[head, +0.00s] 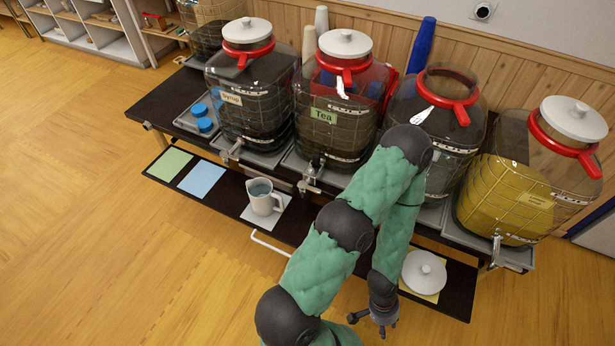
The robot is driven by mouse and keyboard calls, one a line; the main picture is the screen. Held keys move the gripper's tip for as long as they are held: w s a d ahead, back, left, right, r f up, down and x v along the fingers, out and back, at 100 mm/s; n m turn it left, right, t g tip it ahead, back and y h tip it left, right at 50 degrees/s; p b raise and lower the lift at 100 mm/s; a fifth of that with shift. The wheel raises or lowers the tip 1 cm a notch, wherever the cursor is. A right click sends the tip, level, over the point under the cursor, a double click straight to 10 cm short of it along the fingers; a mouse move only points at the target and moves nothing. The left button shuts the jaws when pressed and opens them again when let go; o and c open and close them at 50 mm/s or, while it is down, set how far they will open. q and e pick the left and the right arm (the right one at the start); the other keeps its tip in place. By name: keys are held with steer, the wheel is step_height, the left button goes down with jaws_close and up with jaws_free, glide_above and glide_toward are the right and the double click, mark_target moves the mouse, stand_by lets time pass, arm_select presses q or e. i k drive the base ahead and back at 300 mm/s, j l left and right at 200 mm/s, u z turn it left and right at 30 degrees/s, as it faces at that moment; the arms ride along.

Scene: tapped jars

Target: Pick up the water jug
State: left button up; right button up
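The water jug (264,202) is a small pale pitcher with a handle on its right and bluish liquid inside. It stands upright on a white square on the low dark shelf in front of the jars. My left arm arches up in front of the jars and bends back down. My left gripper (383,313) hangs at the lower middle, well right of the jug and apart from it, near the white lid. My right gripper is not in view.
Large tapped jars stand on the table behind: one labelled Syrup (250,100), one labelled Tea (340,110), a lidless one (440,115) and a yellow one (510,185). A white lid (424,272) lies on the shelf's right. Green (170,163) and blue (202,179) squares lie left.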

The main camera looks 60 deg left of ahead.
mark_target(263, 196)
steer(key=k+j+z, duration=0.4)
steer(key=j, duration=0.4)
steer(key=k+j+z, duration=0.35)
steer(key=k+j, duration=0.15)
steer(key=j, duration=0.15)
steer(key=k+j+z, duration=0.4)
steer(key=k+j, duration=0.15)
